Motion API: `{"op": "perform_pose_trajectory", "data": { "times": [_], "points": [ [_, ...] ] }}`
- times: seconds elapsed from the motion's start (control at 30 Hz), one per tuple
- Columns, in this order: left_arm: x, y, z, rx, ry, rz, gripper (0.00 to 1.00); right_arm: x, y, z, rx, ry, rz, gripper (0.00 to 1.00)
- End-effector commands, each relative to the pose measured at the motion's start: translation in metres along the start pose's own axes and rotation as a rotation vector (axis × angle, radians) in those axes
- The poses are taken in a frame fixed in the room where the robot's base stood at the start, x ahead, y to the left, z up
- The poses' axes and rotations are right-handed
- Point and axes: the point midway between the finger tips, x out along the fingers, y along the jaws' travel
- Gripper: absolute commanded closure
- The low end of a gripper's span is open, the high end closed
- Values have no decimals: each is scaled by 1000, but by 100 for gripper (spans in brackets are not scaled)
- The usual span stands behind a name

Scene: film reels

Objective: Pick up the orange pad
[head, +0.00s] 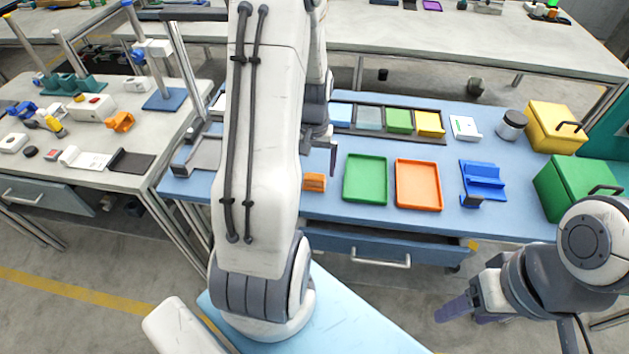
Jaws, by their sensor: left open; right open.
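No flat orange pad shows clearly. A small orange piece (315,182) lies on the blue-topped table, partly hidden behind my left arm; I cannot tell whether it is the pad. To its right is an orange tray (418,205), which looks empty. My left gripper (332,158) points down just above and behind the small orange piece, apart from it as far as I can see. It is open and mostly hidden by its own arm. My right gripper (455,308) is open and empty, low in front of the table at the right.
A green tray (366,200) lies beside the orange one. A dark rack (385,134) of coloured pads stands behind. A blue stand (483,182), a jar (511,125), a yellow box (556,128) and a green box (580,187) crowd the right. My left arm hides the table's left part.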

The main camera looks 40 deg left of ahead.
Motion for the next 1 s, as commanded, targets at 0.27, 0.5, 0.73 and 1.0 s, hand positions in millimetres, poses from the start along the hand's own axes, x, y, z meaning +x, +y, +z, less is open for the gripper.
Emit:
{"op": "perform_pose_trajectory", "data": {
  "times": [0.27,0.5,0.73,1.0],
  "points": [
    [39,2,-3,0,-3,0,0,-3,0,0,0,0,0,38],
    [46,2,-4,0,1,0,0,-3,0,0,0,0,0,38],
    [46,2,-3,0,0,0,54,-3,0,0,0,0,0,38],
    [46,2,-3,1,0,0,81,-3,0,0,0,0,0,38]
  ]
}}
